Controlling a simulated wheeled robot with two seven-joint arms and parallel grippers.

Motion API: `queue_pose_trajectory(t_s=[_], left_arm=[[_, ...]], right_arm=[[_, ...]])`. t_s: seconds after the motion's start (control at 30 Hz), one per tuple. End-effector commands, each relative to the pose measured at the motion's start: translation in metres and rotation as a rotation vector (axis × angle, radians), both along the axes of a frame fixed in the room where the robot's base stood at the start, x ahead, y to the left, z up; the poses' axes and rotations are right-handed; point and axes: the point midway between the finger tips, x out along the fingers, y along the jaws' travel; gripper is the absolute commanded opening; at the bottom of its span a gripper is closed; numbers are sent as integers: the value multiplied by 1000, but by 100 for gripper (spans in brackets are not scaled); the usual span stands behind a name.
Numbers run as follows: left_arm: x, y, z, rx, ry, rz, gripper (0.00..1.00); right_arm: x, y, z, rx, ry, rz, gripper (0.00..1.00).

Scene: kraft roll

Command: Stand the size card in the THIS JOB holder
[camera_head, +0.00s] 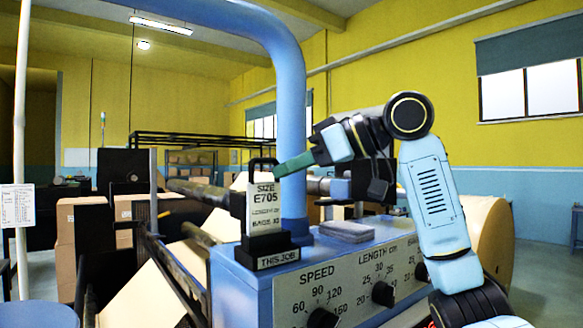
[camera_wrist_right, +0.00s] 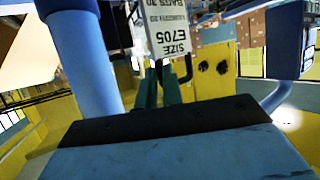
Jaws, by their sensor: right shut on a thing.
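The size card (camera_head: 264,212) is a pale upright plate reading SIZE E705, with a black loop handle on top. It also shows upside down in the wrist view (camera_wrist_right: 168,25). My right gripper (camera_head: 279,169) is shut on the card at its handle, with its green fingers reaching in from the right. The black THIS JOB holder (camera_head: 278,259) is on the near left corner of the blue control box. The card's lower edge meets the holder's top; I cannot tell whether it is fully seated. My left gripper is not in view.
The blue control box (camera_head: 240,290) carries SPEED and LENGTH dials on its front. A grey flat stack (camera_head: 346,231) lies on its top, right of the holder. A thick blue pipe (camera_head: 291,120) rises close behind the card. Cardboard boxes (camera_head: 80,222) stand at the left.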

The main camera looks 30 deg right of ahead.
Motion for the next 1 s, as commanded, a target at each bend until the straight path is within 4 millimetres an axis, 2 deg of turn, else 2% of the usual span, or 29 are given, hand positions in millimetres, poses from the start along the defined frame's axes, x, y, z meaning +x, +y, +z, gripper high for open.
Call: queue_pose_trajectory(t_s=[0.07, 0.1, 0.23, 0.63, 1.0], left_arm=[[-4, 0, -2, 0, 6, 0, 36], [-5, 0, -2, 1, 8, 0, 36], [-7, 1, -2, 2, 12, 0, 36], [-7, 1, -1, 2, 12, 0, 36], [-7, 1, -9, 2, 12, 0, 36]], right_arm=[[0, 0, -4, 1, 1, 0, 0], [0, 0, -3, 0, 0, 0, 13], [0, 0, -2, 0, 0, 0, 30], [-4, -4, 4, 0, -1, -2, 30], [-59, -47, 32, 2, -3, -3, 30]])
